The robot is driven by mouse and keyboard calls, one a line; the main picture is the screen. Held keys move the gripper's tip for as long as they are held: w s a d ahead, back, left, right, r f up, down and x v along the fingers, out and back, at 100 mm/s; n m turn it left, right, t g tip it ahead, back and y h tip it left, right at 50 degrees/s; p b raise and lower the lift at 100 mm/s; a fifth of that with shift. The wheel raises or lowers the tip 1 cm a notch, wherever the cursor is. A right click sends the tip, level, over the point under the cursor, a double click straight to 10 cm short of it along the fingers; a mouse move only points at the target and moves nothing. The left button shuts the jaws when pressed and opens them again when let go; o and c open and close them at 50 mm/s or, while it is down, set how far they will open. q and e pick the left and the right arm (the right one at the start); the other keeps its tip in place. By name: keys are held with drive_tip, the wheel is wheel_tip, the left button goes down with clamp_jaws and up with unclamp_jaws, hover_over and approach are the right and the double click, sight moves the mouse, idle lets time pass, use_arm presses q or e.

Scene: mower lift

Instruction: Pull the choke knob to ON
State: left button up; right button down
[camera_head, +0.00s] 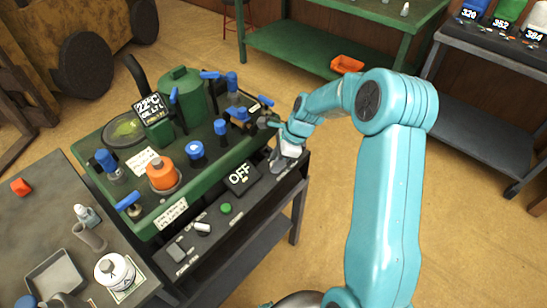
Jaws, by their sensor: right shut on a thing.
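My right arm reaches in from the right, and its gripper (271,123) is at the right end of the green machine (216,152). The gripper is shut on a small dark knob there, which I take to be the choke knob; the fingers hide most of it. A small label (255,108) sits on the panel just left of the gripper. My left gripper is not in view.
Blue-handled valves and an orange knob (163,175) crowd the machine's top. A grey side table (40,225) holds bottles and a tray at lower left. A green bench (300,50) stands behind. The floor right of the machine is clear.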

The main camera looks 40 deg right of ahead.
drive_tip(key=shift+s, duration=0.45)
drive_tip(key=shift+f, duration=0.15)
drive_tip(key=shift+s, duration=0.1)
